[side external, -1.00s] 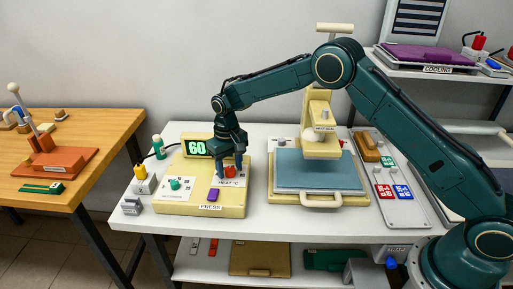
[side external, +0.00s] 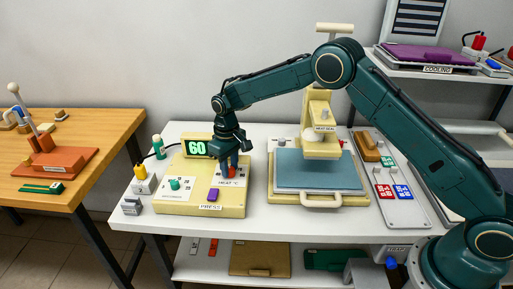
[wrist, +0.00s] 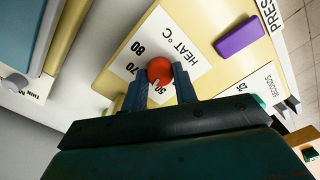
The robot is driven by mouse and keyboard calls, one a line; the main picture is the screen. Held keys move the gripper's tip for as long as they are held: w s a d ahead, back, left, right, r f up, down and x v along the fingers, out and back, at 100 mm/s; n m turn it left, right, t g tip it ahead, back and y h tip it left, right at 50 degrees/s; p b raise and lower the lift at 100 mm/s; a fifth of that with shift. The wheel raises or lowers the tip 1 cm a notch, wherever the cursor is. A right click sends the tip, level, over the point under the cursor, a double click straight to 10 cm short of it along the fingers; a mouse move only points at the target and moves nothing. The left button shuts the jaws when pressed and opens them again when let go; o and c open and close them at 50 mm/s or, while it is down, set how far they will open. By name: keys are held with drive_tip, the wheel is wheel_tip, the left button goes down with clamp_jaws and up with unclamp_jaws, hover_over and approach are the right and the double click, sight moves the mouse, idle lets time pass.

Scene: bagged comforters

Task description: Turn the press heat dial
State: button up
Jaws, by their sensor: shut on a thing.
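The red heat dial (wrist: 160,70) sits on a white "HEAT °C" label (wrist: 178,42) on the cream press control box (side external: 178,207). My gripper (wrist: 160,80) is shut on the dial, one finger on each side, in the wrist view. A white mark on the dial points down-left, between the printed 70 and 50. In the side external view my gripper (side external: 230,167) comes down on the dial from above, and its fingers hide much of it. The green display (side external: 197,148) on the box reads 60.
A purple button (side external: 212,195) sits in front of the dial and a teal seconds dial (side external: 174,184) to its left. The heat press with a blue-grey pad (side external: 318,170) stands close on the right. A yellow-topped thing (side external: 140,172) and a green bottle (side external: 158,146) stand left.

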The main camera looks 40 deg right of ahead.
drive_tip(key=n, duration=0.4)
drive_tip(key=shift+n, duration=0.3)
drive_tip(key=n, duration=0.3)
drive_tip(key=shift+n, duration=0.3)
drive_tip(key=n, duration=0.3)
drive_tip(key=shift+n, duration=2.2)
drive_tip(key=o, duration=1)
drive_tip(key=shift+r, duration=0.15)
